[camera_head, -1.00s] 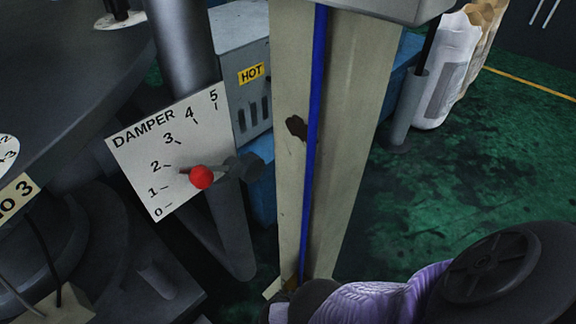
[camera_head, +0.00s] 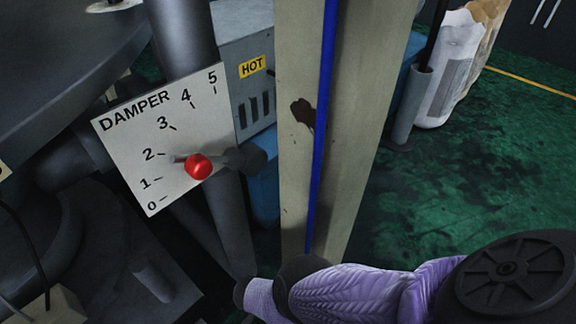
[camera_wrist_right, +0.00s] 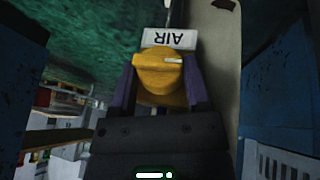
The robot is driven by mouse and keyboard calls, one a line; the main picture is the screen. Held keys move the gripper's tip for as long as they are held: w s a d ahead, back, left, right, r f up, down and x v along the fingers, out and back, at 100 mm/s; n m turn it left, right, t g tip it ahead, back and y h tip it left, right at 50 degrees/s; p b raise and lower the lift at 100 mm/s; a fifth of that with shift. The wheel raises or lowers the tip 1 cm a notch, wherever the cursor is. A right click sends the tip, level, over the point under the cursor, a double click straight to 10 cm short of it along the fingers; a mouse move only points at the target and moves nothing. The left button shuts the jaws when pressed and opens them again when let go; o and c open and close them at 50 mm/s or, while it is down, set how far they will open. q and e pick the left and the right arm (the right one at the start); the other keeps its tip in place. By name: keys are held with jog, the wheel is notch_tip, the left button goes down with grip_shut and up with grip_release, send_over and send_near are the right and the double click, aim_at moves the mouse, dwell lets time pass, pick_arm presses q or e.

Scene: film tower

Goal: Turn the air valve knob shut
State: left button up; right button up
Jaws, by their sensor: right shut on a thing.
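The yellow air valve knob (camera_wrist_right: 158,72) shows in the right wrist view, with a short pale mark on its face. A white label reading AIR (camera_wrist_right: 169,39), upside down in this view, is just beyond it. My right gripper (camera_wrist_right: 160,88) is shut on the knob, with one purple finger on each side. In the head view my right arm reaches in from the lower right, and the knob and the fingertips cannot be made out there. My left gripper is in neither current view.
A damper plate (camera_head: 133,143) marked 0 to 5 has a red-balled lever (camera_head: 198,167) near 2. A beige post (camera_head: 355,110) with a blue strip (camera_head: 322,130) stands beside it. A grey box labelled HOT (camera_head: 232,45) is behind. Green floor (camera_head: 480,170) is open at right.

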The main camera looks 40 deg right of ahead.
jog(key=shift+w, duration=0.15)
jog(key=o, duration=1.3)
jog(key=shift+c, duration=0.2)
pick_arm(q)
jog(key=shift+t, duration=0.3)
jog(key=p+v, duration=0.2)
jog(key=w+p+v, duration=0.1)
jog(key=p+v, duration=0.2)
jog(key=shift+a+p, duration=0.2)
jog(key=shift+p, duration=0.15)
pick_arm(e)
jog(key=v, duration=1)
pick_arm(q)
jog(key=shift+s, duration=0.1)
